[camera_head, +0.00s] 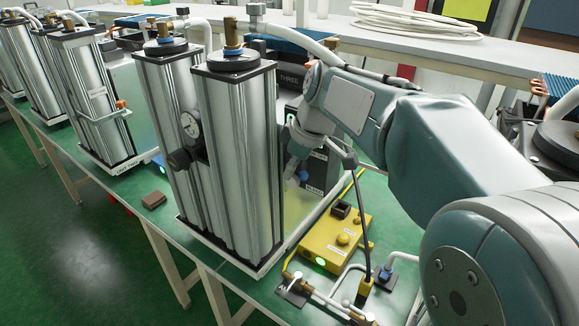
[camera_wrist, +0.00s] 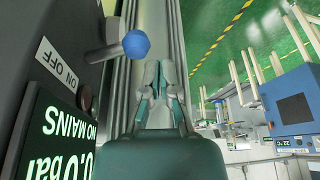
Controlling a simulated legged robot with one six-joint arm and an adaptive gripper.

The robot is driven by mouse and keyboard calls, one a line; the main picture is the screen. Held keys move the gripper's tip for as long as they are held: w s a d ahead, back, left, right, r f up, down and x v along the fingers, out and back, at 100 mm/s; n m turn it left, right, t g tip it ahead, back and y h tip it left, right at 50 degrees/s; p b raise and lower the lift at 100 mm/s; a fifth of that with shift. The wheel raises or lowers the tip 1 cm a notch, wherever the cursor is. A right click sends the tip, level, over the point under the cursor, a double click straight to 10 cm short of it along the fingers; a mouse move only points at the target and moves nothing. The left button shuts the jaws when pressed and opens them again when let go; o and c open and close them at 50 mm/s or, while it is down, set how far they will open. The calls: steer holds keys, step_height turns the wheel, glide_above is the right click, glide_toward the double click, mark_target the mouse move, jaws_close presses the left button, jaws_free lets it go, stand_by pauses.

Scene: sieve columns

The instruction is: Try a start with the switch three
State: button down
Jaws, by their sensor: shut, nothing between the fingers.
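In the head view, the near pair of silver sieve columns (camera_head: 240,170) stands upright, with a dark unit labelled THREE (camera_head: 290,80) behind it. My gripper (camera_head: 291,172) points down between the columns and the unit's panel. In the wrist view my gripper (camera_wrist: 161,75) is shut and empty, in front of a silver column. The switch, a grey lever with a blue ball end (camera_wrist: 136,44), sticks out from the dark panel beside an ON OFF label (camera_wrist: 58,64). The ball is a little apart from my fingers. The display (camera_wrist: 62,140) reads 0.0 bar and NO MAINS, upside down.
A yellow box (camera_head: 338,237) with a lit green lamp stands on the green bench, right of the columns. Pipes and fittings (camera_head: 330,300) lie in front of it. Another column unit (camera_head: 95,100) stands to the left. A brown block (camera_head: 154,200) lies on the bench.

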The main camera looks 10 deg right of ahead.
steer(key=shift+s, duration=0.2)
steer(key=shift+r, duration=0.1)
steer(key=v, duration=1.1)
steer(key=shift+d+r, duration=0.15)
steer(key=shift+r, duration=0.15)
steer(key=s+d+f+m+t+h, duration=0.1)
steer(key=s+d+f+m, duration=0.1)
steer(key=s+f+m, duration=0.4)
steer(key=s+d+f+m+t+h, duration=0.2)
steer(key=s+f+m, duration=0.4)
steer(key=s+f, duration=0.4)
steer(key=s+d, duration=0.1)
steer(key=s, duration=0.3)
steer(key=shift+s+d+f+t, duration=0.2)
steer(key=shift+f+t, duration=0.05)
steer(key=shift+t, duration=0.05)
